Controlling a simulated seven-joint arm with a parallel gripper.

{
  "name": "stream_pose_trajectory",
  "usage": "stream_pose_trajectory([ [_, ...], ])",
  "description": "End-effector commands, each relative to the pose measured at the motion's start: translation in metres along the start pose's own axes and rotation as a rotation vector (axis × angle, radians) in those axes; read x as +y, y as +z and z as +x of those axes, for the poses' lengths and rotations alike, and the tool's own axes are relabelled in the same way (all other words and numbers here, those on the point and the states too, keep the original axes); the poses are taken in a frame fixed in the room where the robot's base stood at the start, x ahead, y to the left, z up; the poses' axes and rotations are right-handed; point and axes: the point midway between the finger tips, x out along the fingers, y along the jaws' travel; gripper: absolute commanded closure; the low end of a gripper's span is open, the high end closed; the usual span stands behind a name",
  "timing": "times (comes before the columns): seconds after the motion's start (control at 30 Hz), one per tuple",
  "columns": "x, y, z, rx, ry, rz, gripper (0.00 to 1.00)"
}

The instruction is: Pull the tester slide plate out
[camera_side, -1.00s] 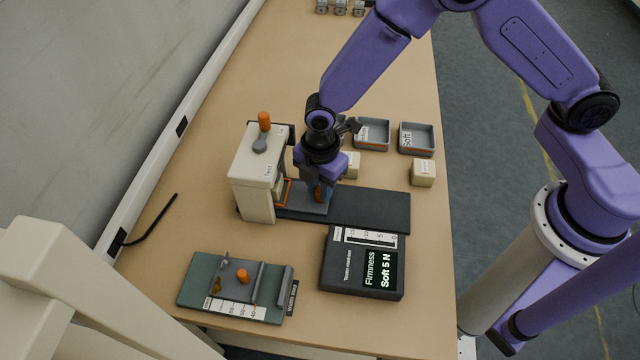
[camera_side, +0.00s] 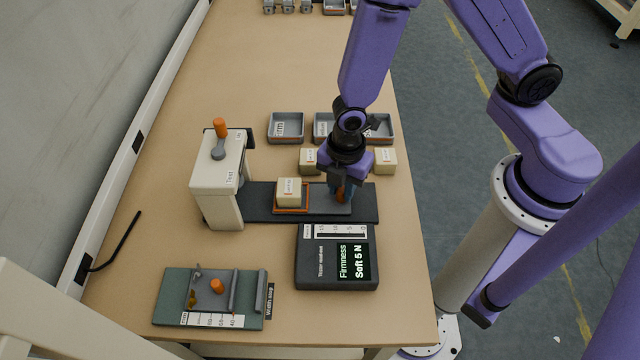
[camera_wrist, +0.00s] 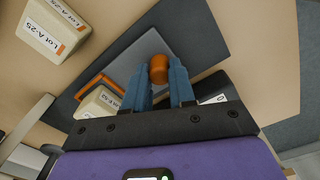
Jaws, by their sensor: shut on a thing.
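The tester (camera_side: 218,185) is a cream housing with an orange-knobbed lever on top, at the left in the side view. Its grey slide plate (camera_side: 318,199) lies on the dark base (camera_side: 262,214), out to the right of the housing. A cream wadding block (camera_side: 289,191) sits on the plate inside an orange frame (camera_side: 290,210). My gripper (camera_side: 338,194) is at the plate's right end, shut on the orange knob. In the wrist view, the blue fingertips close on the orange knob (camera_wrist: 159,68) of the plate (camera_wrist: 145,52).
A dark readout box (camera_side: 337,258) reading "Firmness Soft 5 N" stands in front of the base. A green gauge board (camera_side: 170,300) lies at front left. Cream blocks (camera_side: 386,161) and grey trays (camera_side: 286,128) stand behind. The table between tester and gauge board is clear.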

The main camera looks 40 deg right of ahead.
Motion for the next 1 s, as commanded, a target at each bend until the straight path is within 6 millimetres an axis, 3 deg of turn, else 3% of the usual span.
stream_pose_trajectory([
  [0.17,-0.016,0.008,0.001,-0.003,-0.005,-0.001,1.0],
  [0.5,-0.018,0.009,0.0,-0.002,-0.003,-0.001,1.0],
  [0.53,-0.017,0.009,0.0,-0.002,-0.003,-0.001,0.72],
  [0.6,-0.017,0.009,0.0,-0.002,-0.003,-0.001,0.49],
  [1.0,-0.016,0.008,-0.004,0.0,-0.001,0.0,0.49],
])
